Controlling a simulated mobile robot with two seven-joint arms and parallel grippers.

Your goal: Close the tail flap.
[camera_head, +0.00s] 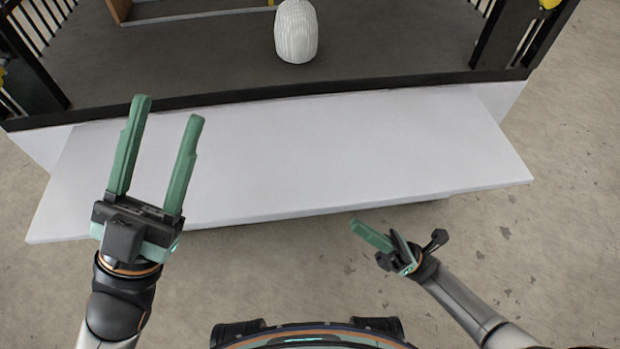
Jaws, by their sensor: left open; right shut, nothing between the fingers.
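The tail flap (330,150) is a wide white panel hinged along the dark edge of a bed. It lies folded down and outward, roughly flat, with its near edge toward me. My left gripper (168,108) is open and empty, its two green fingers over the left part of the flap. I cannot tell whether they touch it. My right gripper (355,225) is shut and empty, pointing left, just in front of the flap's near edge at the right. The underside of the flap is hidden.
The dark bed floor (390,45) lies behind the flap and carries a white ribbed vase-like object (296,32). A wooden frame (185,14) is at the back left. Dark posts stand at both bed corners. The concrete floor (540,230) is clear at the right.

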